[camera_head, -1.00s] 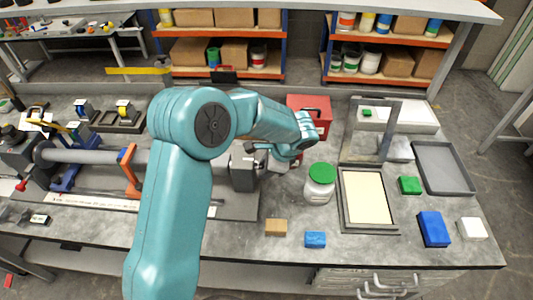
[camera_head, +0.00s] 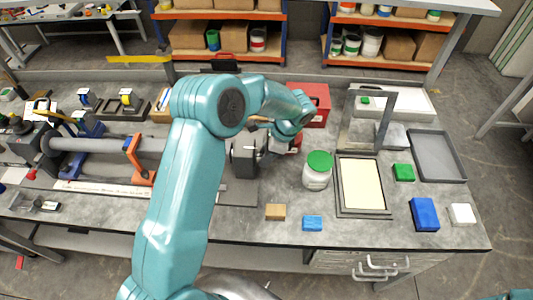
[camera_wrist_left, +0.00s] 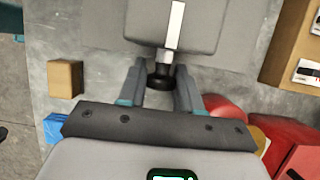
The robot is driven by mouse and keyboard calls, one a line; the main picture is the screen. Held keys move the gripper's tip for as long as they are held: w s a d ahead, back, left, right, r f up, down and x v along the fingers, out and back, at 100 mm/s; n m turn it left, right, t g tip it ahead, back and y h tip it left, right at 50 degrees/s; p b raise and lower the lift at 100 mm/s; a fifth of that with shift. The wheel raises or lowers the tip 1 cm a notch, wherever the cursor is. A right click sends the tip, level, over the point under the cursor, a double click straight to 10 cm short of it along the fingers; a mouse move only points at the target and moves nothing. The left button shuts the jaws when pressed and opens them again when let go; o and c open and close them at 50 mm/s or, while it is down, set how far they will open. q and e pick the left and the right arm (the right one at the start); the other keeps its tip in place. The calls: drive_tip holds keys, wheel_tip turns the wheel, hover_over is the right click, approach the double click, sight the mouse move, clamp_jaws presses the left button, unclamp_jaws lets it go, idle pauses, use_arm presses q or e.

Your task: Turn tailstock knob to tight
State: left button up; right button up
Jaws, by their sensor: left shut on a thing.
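The tailstock (camera_head: 244,160) is a grey block at the right end of the long lathe-like machine on the bench. In the left wrist view it is the grey body (camera_wrist_left: 170,28) at the top, with a light strip on it. Its small black knob (camera_wrist_left: 160,77) sticks out toward me. My left gripper (camera_wrist_left: 160,88) is shut on the knob, one finger on each side. In the head view the left gripper (camera_head: 266,142) is beside the tailstock, partly hidden by my arm, and the knob cannot be made out. My right gripper is not in view.
A white jar with a green lid (camera_head: 317,172) stands just right of the tailstock. A red box (camera_head: 312,102) is behind it. A tan block (camera_head: 275,212) and a blue block (camera_head: 312,223) lie near the front edge. A framed panel (camera_head: 362,187) lies farther right.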

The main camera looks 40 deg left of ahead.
use_arm(q)
drive_tip(key=o, duration=1)
drive_tip(key=shift+a, duration=0.1)
drive_tip(key=shift+r, duration=0.1)
drive_tip(key=b+v, duration=0.2)
drive_tip(key=v, duration=1.4)
